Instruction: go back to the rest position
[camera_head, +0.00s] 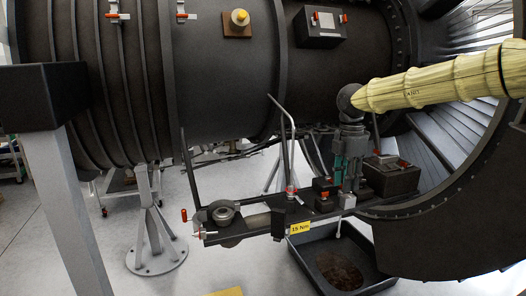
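My arm, in a pale yellow sleeve, reaches in from the right in the head view. It ends in a dark round wrist joint in front of the engine casing. My gripper (348,185) hangs down below this joint, over the right part of the dark equipment under the engine. Teal and grey parts show around it, and I cannot tell which of them belong to the gripper. Its fingertips are small and hard to make out. I cannot tell whether it is open or shut, or whether it touches anything.
The dark turbofan casing (225,90) fills the upper view. A dark bracket (255,222) with a yellow "15 Nm" label (299,228) lies below it. A black tray (310,262) with a brown stain stands on the floor. A grey stand (155,240) is at left; pale floor is open around it.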

